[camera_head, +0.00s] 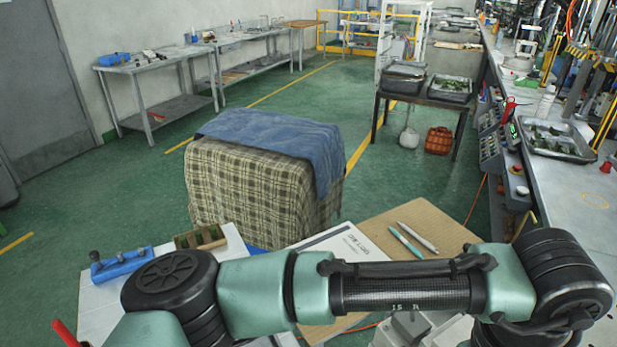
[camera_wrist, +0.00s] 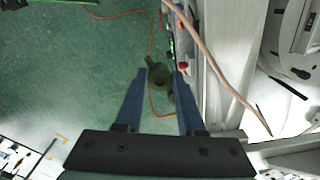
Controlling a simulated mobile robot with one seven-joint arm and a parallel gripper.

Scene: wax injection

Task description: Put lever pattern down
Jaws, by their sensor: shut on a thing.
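The lever pattern (camera_wrist: 158,80) is a small olive-green piece with a rounded part, seen in the wrist view between the two fingertips. My gripper (camera_wrist: 161,73) is shut on it. The pattern hangs in the air, with green floor behind it and the grey bench edge just to its right. Part of the pattern is hidden by the right finger. In the head view neither my gripper nor the held pattern shows; my arm crosses the foreground.
A metal tray (camera_head: 590,152) with green pieces lies on the right-hand bench (camera_head: 575,205). Two more trays (camera_head: 447,97) (camera_head: 402,88) stand on a dark table. A cloth-covered block (camera_head: 235,190) stands mid-floor. An orange cable (camera_wrist: 153,42) lies on the floor.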

